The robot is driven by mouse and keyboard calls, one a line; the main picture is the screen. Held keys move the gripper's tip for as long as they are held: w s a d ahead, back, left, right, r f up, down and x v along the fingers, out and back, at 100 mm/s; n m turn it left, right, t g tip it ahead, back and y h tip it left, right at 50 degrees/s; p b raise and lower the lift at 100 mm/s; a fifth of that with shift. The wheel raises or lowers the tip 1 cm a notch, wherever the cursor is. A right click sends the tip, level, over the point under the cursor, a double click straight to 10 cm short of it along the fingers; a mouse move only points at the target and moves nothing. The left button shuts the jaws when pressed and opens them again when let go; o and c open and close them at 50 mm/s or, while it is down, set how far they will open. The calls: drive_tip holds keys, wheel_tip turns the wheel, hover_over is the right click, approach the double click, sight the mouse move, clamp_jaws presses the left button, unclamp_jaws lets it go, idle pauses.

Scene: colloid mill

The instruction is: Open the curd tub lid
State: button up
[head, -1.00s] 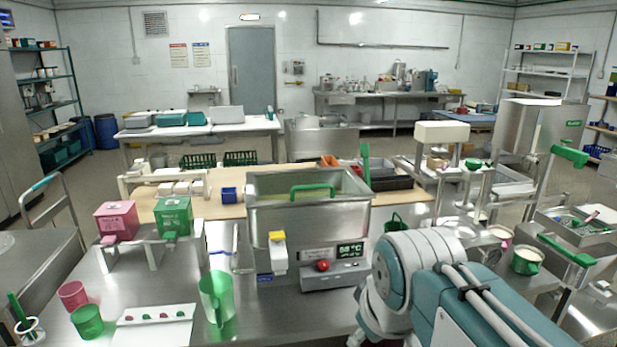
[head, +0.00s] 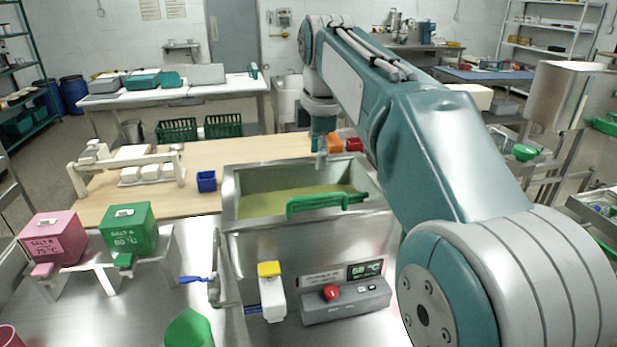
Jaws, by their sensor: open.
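A large steel tub (head: 300,228) stands in the middle of the head view. Its top appears open, and yellow-green contents (head: 275,203) show inside. A green handle (head: 318,203) runs along its front rim. I cannot clearly make out a separate lid on it, or tell whether this is the curd tub. My gripper (head: 321,157) is open and hangs pointing down near the tub's back rim, behind the green handle in the picture. The fingertips are small, and I see no contact with the tub. My arm hides the tub's right side.
A control box with a red button (head: 331,292) and a yellow-topped white fixture (head: 270,290) are at the tub's front. Pink (head: 55,238) and green (head: 128,230) salt boxes stand left. A blue bin (head: 206,181) sits on the wooden table, which has bare space.

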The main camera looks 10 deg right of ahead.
sight(314, 196)
drive_tip(key=w+f, duration=0.1)
drive_tip(key=f, duration=0.2)
drive_tip(key=w+f, duration=0.1)
drive_tip(key=f, duration=0.3)
drive_tip(key=w+f, duration=0.1)
drive_tip(key=f, duration=0.2)
drive_tip(key=shift+f, duration=0.3)
clamp_jaws()
